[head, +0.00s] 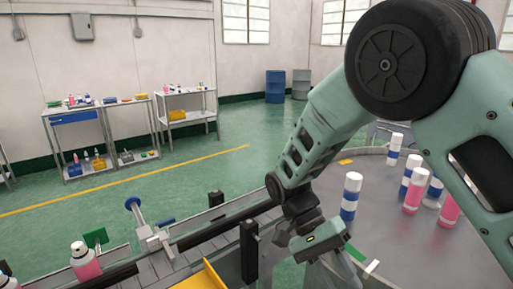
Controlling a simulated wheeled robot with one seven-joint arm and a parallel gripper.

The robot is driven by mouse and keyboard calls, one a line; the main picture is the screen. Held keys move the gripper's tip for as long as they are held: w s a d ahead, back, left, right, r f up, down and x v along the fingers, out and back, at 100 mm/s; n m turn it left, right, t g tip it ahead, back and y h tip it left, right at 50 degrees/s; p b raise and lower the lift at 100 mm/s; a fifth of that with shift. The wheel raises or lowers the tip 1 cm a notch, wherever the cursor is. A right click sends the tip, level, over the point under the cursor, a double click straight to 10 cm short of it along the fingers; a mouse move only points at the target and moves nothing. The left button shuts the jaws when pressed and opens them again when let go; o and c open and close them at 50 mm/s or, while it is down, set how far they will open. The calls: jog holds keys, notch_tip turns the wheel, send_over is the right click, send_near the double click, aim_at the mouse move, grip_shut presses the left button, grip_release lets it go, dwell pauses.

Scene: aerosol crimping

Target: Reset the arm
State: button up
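My arm comes in from the upper right and bends down to my gripper (335,272), which is low in the middle of the picture, over the gap between the conveyor and the round table. Its fingers point down and are partly cut off by the bottom edge, so I cannot tell whether they are open or shut. No can shows in the visible part of the gripper. A blue and white can (350,197) stands upright on the grey round table (405,258), just right of my gripper and apart from it.
More pink and blue cans (415,190) stand on the table at the right, partly behind my arm. A conveyor (190,262) runs along the lower left, with a pink can (84,262) on it. Shelving (80,130) stands at the far wall. The green floor between is clear.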

jog(key=s+a+r+n+t+y, duration=0.1)
jog(key=s+r+n+t+y, duration=0.2)
jog(key=s+n, duration=0.3)
jog(key=s+a+r+n+t+y, duration=0.1)
jog(key=s+r+n+t+y, duration=0.2)
jog(key=s+n, duration=0.4)
jog(key=r+n+t, duration=0.1)
jog(key=t, duration=0.1)
jog(key=shift+s+a+n+t, duration=0.2)
jog(key=shift+n+t, duration=0.1)
dwell(0.9)
